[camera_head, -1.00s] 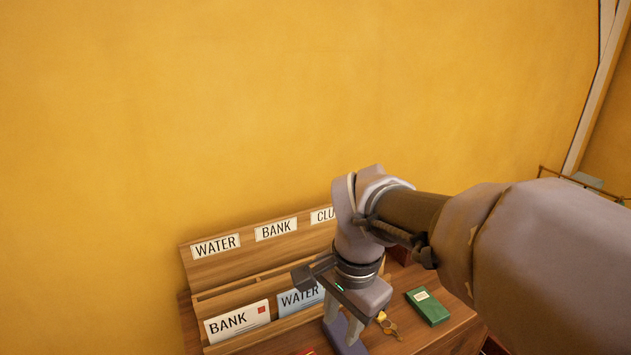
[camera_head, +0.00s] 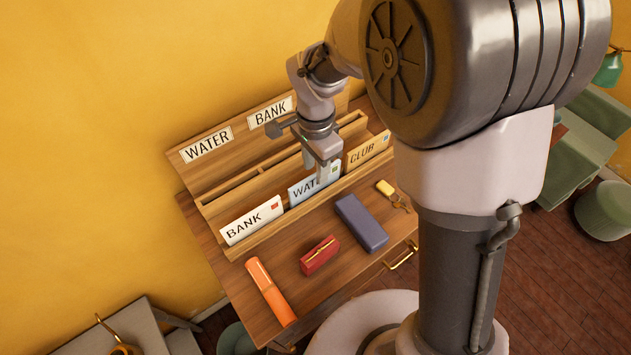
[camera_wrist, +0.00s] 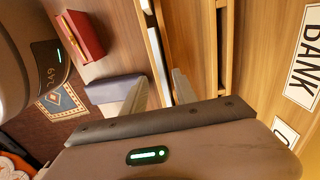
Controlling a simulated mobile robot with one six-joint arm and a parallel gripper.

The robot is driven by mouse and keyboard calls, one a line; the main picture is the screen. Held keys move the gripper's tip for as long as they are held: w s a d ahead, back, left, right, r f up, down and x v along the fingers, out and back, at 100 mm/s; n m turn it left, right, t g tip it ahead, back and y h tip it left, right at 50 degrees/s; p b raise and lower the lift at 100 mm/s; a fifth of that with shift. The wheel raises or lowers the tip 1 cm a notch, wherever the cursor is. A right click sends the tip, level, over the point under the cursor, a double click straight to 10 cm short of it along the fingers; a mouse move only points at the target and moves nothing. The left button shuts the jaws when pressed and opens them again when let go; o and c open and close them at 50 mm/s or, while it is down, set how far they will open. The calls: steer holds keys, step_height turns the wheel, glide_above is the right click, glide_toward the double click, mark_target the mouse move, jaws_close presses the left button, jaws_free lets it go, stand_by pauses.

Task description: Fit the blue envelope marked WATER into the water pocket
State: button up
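The blue envelope marked WATER (camera_head: 312,186) stands in the middle of the front row of a wooden letter rack (camera_head: 262,187), under the BANK label (camera_head: 270,110). The WATER label (camera_head: 207,144) is on the rack's back board at the left. The pocket area below it has the white BANK envelope (camera_head: 252,221) standing in front. My gripper (camera_head: 322,172) points down at the WATER envelope, with one finger in front of it and hiding part of its lettering. In the wrist view my gripper's fingers (camera_wrist: 160,92) are apart, on either side of a pale envelope edge. Contact cannot be told.
A tan CLUB envelope (camera_head: 367,149) stands at the rack's right. On the desk before the rack lie an orange item (camera_head: 270,291), a red case (camera_head: 320,255), a blue-grey case (camera_head: 361,223) and keys with a yellow tag (camera_head: 391,193). Bare wood lies between them.

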mark_target(315, 175)
steer(key=f, duration=0.4)
steer(key=shift+w+a, duration=0.1)
steer(key=shift+w, duration=0.15)
steer(key=shift+s, duration=0.1)
steer(key=c, duration=0.3)
jaws_close()
